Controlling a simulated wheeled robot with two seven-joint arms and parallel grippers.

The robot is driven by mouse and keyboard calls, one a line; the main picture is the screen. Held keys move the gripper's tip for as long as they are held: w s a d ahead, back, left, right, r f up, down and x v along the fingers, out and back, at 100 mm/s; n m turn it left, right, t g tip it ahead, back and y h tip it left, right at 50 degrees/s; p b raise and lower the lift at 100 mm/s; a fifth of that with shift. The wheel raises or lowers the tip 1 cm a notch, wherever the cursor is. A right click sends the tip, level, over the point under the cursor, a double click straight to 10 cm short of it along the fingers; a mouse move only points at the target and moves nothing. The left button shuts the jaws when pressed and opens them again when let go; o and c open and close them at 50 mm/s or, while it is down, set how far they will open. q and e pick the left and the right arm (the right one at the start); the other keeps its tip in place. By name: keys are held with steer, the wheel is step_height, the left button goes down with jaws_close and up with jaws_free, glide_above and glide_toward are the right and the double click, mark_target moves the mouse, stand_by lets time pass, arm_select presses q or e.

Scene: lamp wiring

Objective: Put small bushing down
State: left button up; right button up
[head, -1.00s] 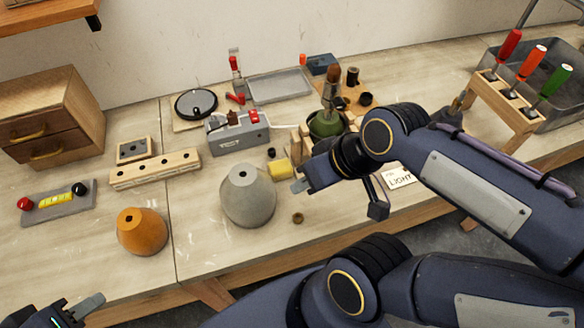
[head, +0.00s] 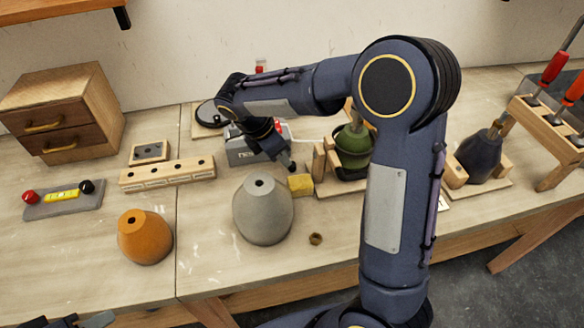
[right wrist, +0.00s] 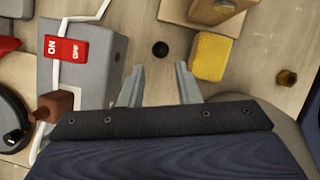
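My right gripper (right wrist: 158,68) is open, with both fingers apart and nothing between the tips. It points down at the bench; in the head view it (head: 288,162) is behind the grey cone. A small black round piece (right wrist: 160,49) lies on the bench just beyond the fingertips, apart from them. I cannot tell which one is the small bushing. Only a bit of my left gripper (head: 98,320) shows at the bottom left.
A yellow block (right wrist: 211,56) is right of the fingers. A grey switch box (right wrist: 77,90) with a red switch and white cable stands left. The grey cone (head: 263,210), orange cone (head: 145,237) and drilled wooden strip (head: 167,173) stand on the bench.

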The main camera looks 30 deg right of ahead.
mark_target(292, 168)
steer(key=x, duration=0.6)
steer(key=shift+d, duration=0.4)
steer(key=shift+c, duration=0.4)
jaws_close()
